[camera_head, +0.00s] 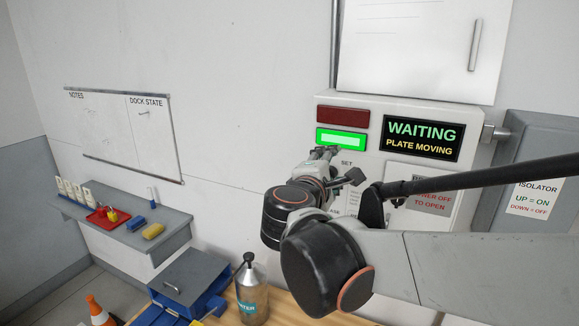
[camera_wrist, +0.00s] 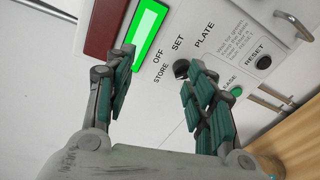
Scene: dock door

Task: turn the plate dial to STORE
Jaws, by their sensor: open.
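The plate dial (camera_wrist: 181,67) is a small black knob on the white control panel in the wrist view, with the labels STORE, OFF, SET and PLATE around it. Its lower part is hidden behind my right finger, and I cannot tell where it points. In the head view my arm hides it, with only the word SET showing near. My gripper (camera_wrist: 157,62) is open and empty in front of the panel; its right fingertip overlaps the dial in the picture and its left fingertip is off to the left. In the head view my gripper (camera_head: 325,153) is below the lit green lamp.
The panel has a dark red lamp (camera_head: 343,114), a lit green lamp (camera_head: 341,139) and a display (camera_head: 421,138) reading WAITING, PLATE MOVING. The black RESET button (camera_wrist: 263,62) and green release button (camera_wrist: 237,91) lie right of the dial. A bottle (camera_head: 252,292) stands on the wooden bench below.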

